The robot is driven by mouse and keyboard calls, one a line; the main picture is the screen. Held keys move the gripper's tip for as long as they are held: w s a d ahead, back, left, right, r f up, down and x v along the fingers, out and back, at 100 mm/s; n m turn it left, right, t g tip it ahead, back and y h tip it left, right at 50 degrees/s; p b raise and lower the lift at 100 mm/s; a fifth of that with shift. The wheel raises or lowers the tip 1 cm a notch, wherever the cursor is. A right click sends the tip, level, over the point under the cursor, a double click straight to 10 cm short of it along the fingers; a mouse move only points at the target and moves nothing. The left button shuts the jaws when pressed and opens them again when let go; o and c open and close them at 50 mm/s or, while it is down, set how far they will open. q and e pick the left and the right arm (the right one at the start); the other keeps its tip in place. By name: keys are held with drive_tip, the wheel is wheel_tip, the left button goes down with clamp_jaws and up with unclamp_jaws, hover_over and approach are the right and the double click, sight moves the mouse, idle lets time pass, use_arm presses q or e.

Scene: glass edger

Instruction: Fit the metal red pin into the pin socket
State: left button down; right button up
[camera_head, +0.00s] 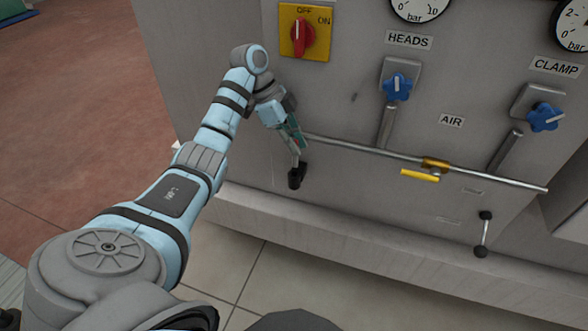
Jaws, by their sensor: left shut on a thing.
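My left gripper (297,177) hangs at the end of the blue and grey arm, low in front of the grey machine panel. It points down, below the red and yellow OFF/ON switch and at the left end of the metal air pipe. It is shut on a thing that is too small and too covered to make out. I cannot pick out the metal red pin or the pin socket in this view. My right gripper is not in view.
The grey panel (350,60) carries the red switch (303,36), two blue valve knobs (397,86) (545,117), gauges, a pipe (375,151) with a yellow handle (420,175), and a black-knobbed lever (484,232). A ledge (340,231) runs below. Tiled floor (290,277) is open in front.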

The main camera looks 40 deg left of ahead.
use_arm(q)
wheel_tip(320, 180, down, 7)
drive_tip(key=shift+s+r, duration=0.1)
drive_tip(key=shift+s, duration=0.05)
drive_tip(key=shift+w, duration=0.25)
drive_tip(key=c, duration=1.8)
unclamp_jaws()
drive_tip(key=shift+o, duration=0.8)
drive_tip(key=shift+s, duration=0.1)
drive_tip(key=v, duration=0.7)
drive_tip(key=p, duration=0.3)
approach(294, 166)
drive_tip(key=v, duration=0.2)
drive_tip(key=shift+w+a+r, duration=0.25)
drive_tip(key=shift+a, duration=0.05)
drive_tip(key=shift+f, duration=0.1)
